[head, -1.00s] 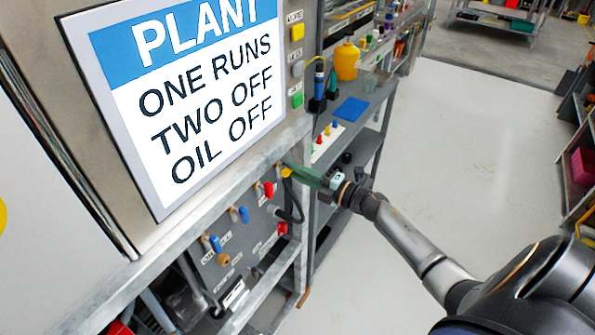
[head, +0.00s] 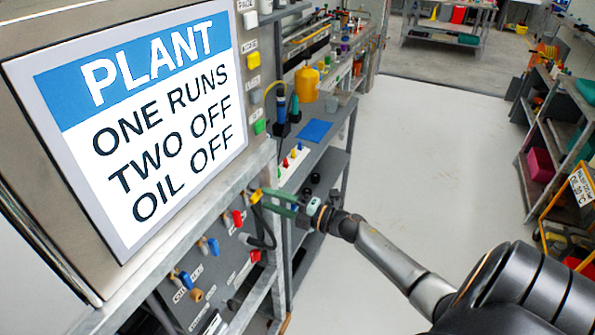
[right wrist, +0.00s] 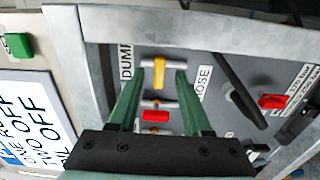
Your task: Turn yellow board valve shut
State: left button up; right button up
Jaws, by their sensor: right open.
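The yellow board valve (head: 256,196) is on the grey valve board under the sign. In the right wrist view its yellow lever (right wrist: 159,74) sits across a short silver pipe, its long part pointing down the picture. My right gripper (head: 277,203) has green fingers pointing at the board. In the right wrist view the open fingers (right wrist: 158,76) stand either side of the yellow lever, with gaps on both sides. I cannot tell whether the fingertips reach its depth. My left gripper is not in view.
A red valve (head: 237,218) sits close by, also showing below the yellow lever in the right wrist view (right wrist: 155,115). Blue valves (head: 213,246) are farther along. A black hose handle (right wrist: 240,88) is right of the fingers. The floor (head: 430,150) at right is clear.

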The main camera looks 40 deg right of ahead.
jog(key=v, duration=1)
jog(key=shift+s+b, duration=0.25)
jog(key=shift+b, duration=0.2)
jog(key=shift+f, duration=0.1)
